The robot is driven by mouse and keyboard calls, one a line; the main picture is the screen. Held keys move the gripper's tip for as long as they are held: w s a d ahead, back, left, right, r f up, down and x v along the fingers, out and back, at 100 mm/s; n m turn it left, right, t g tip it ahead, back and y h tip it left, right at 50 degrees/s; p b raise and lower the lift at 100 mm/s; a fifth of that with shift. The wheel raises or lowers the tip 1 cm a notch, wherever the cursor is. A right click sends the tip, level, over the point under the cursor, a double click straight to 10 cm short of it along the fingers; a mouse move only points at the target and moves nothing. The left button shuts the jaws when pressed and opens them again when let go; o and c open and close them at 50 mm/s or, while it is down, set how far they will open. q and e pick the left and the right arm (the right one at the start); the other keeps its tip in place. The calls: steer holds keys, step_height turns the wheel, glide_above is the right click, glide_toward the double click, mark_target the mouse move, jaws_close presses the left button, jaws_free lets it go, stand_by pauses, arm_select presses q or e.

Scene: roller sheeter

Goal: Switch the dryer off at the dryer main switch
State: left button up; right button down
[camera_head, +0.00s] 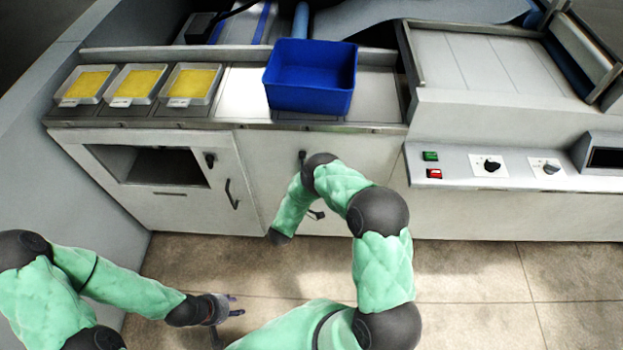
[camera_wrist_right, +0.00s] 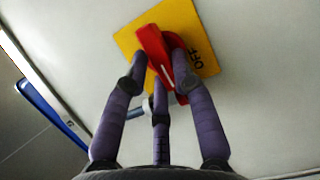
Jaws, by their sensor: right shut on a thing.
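The dryer main switch shows in the right wrist view as a red rotary handle (camera_wrist_right: 152,45) on a square yellow plate (camera_wrist_right: 128,38). The word OFF is printed on the plate to the right of the handle, and any other mark is hidden. The handle lies slantwise, with a white line on it. My right gripper (camera_wrist_right: 162,76) is shut on the red handle, its purple fingers on both sides of it. In the head view the switch and the right gripper are hidden. My left gripper (camera_head: 226,309) is open and empty above the floor at lower left.
A grey cabinet (camera_head: 270,165) with dark handles stands in front. On it are a blue bin (camera_head: 311,98) and several trays with yellow contents (camera_head: 138,84). A control panel with a green button (camera_head: 430,156), a red button (camera_head: 434,174) and knobs is at right. The tiled floor (camera_head: 470,270) is clear.

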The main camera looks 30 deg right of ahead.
steer(key=c, duration=1)
jaws_free()
steer(key=v, duration=1.2)
steer(key=shift+f, duration=0.1)
steer(key=shift+w, duration=0.1)
